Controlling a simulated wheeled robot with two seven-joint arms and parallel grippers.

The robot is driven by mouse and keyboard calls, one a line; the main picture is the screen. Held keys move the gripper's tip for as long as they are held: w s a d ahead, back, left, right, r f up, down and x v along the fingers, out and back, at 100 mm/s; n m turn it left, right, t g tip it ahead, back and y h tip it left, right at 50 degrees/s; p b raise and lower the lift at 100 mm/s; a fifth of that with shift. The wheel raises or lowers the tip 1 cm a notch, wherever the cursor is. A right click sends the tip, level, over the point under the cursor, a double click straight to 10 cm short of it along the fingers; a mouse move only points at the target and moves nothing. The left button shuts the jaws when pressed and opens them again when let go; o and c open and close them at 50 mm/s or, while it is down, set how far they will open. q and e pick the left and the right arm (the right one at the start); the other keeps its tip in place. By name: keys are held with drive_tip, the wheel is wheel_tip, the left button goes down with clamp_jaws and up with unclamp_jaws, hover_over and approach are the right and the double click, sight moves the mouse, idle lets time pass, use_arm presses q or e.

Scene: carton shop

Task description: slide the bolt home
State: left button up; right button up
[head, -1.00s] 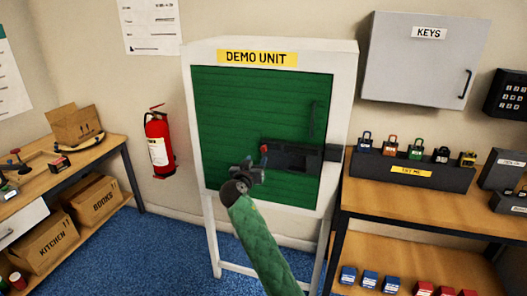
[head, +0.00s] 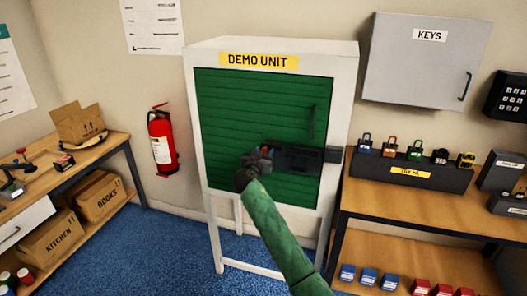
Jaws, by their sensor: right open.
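The bolt (head: 298,159) is a dark bar assembly lying level across the right half of the green door (head: 250,110) of the white cabinet labelled DEMO UNIT. A dark keeper block (head: 332,155) sits on the frame at its right end. The bolt's red knob, at its left end, is now mostly hidden by my right gripper (head: 263,158). That gripper is open, with its dark fingers at the knob end; I cannot tell whether they touch it. My left gripper is not in view.
A bench with a rack of padlocks (head: 411,170) stands close on the right, below a grey KEYS cabinet (head: 425,60). A fire extinguisher (head: 162,142) hangs left of the unit. A bench with cartons (head: 80,125) is at the far left. Blue carpet is free in front.

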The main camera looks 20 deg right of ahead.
sight(278, 149)
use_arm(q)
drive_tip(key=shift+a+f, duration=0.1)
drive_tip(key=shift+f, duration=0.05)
use_arm(e)
drive_tip(key=shift+w+d, duration=0.1)
drive_tip(key=shift+w, duration=0.05)
